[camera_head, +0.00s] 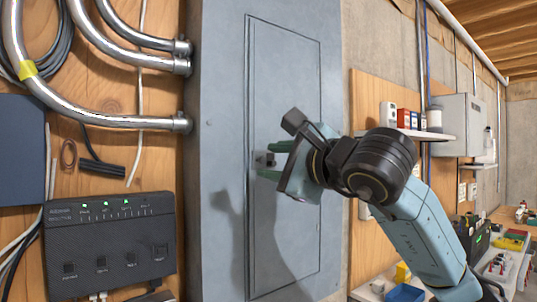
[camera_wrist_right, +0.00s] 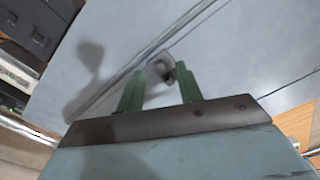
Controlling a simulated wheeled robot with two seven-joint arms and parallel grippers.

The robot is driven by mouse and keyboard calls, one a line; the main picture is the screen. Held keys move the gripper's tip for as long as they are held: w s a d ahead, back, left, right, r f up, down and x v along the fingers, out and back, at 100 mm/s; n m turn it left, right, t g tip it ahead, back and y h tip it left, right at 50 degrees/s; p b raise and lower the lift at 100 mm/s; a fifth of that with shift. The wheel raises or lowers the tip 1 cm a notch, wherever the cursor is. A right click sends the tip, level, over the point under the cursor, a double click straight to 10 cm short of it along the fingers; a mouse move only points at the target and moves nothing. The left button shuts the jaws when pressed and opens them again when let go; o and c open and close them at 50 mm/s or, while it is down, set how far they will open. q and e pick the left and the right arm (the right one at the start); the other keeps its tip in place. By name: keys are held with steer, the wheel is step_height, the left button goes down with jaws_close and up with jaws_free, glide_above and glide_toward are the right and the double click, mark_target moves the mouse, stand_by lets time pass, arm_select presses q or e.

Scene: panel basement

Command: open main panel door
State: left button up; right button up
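The main panel door (camera_head: 283,90) is a tall grey-blue rectangle in the grey panel (camera_head: 222,60). It looks shut, flush in its frame. A small latch (camera_head: 261,160) with a dark centre sits at its left edge. The latch also shows in the right wrist view (camera_wrist_right: 160,69). My right gripper (camera_head: 268,161) reaches in from the right. Its green fingers are apart, one on each side of the latch, with a visible gap in the wrist view (camera_wrist_right: 160,85). I cannot tell whether the fingertips touch the door. My left gripper is in neither view.
Metal conduits (camera_head: 100,120) and a black box with green lights (camera_head: 110,240) are on the wooden wall at left. At right are a shelf with small boxes (camera_head: 404,118), a grey wall cabinet (camera_head: 455,120) and a cluttered bench with a blue bin (camera_head: 404,292).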

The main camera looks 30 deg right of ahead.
steer(key=shift+w+a, duration=0.1)
steer(key=shift+w, duration=0.9)
jaws_close()
